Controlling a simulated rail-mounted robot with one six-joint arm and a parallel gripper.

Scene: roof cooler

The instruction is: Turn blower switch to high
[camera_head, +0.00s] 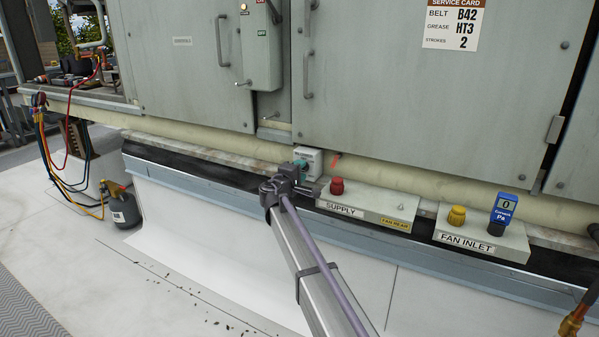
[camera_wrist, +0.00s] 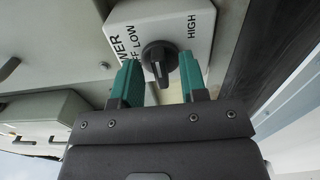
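The blower switch is a white box (camera_wrist: 204,22) with a round black knob (camera_wrist: 158,57) in the wrist view. Its face reads OFF, LOW and HIGH, with HIGH at the right and OFF and LOW to the left; the rest of the label is partly cut off. My gripper (camera_wrist: 160,72) is open, with one teal finger on each side of the knob and small gaps showing beside it. I cannot clearly tell which label the knob points to. In the head view the switch box (camera_head: 314,160) sits low on the cooler, partly hidden behind my gripper (camera_head: 299,165).
A SUPPLY box (camera_head: 368,199) with a red knob (camera_head: 337,186) stands just right of my gripper. A FAN INLET box (camera_head: 482,238) with a yellow knob and blue gauge (camera_head: 506,207) is further right. A panel with a lever (camera_head: 260,45) is above. Coloured hoses hang at the left.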

